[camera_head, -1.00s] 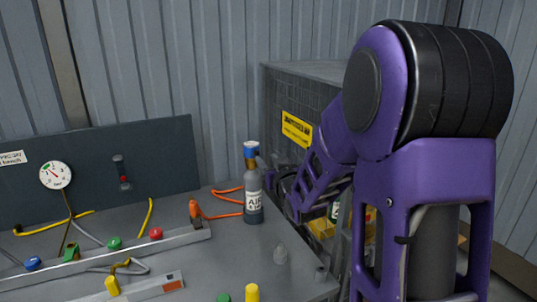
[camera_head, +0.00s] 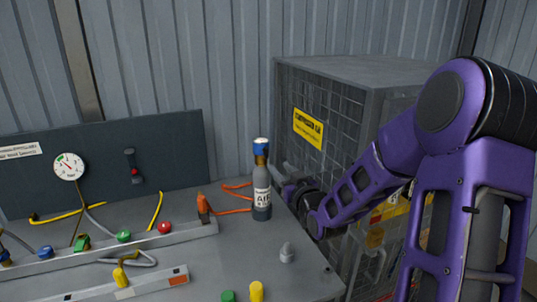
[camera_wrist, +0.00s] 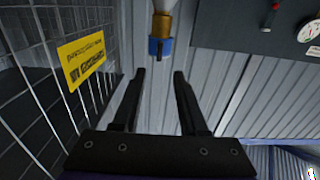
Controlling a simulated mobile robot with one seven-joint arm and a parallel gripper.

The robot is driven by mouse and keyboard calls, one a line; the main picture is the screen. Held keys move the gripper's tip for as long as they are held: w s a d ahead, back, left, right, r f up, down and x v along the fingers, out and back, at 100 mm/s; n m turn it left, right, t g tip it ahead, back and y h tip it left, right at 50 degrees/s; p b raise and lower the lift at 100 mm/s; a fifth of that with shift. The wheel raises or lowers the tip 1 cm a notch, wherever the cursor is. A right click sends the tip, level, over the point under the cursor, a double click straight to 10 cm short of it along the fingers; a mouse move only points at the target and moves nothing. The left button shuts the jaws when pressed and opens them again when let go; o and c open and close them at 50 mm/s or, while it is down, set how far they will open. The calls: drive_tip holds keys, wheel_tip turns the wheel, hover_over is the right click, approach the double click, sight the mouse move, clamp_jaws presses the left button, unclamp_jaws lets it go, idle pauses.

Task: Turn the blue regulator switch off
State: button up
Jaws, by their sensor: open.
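A grey air cylinder (camera_head: 262,192) stands upright at the right of the bench. The blue switch (camera_wrist: 160,47) shows beyond the fingertips, roughly centred on the gap, below the brass neck (camera_wrist: 163,22). I see no contact.
A wire-mesh cage (camera_head: 335,115) with a yellow sign (camera_head: 308,128) stands right of the bench, close to my arm. An orange hose (camera_head: 235,210) lies left of the cylinder. A grey rail (camera_head: 95,255) with coloured knobs, a gauge (camera_head: 68,166) and a back panel (camera_head: 110,165) are further left.

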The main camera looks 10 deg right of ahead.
sight(267, 153)
drive_tip(key=w, duration=0.3)
drive_tip(key=w+a, duration=0.1)
drive_tip(key=w, duration=0.2)
drive_tip(key=w+a, duration=0.1)
drive_tip(key=w, duration=0.3)
drive_tip(key=shift+w, duration=0.1)
clamp_jaws()
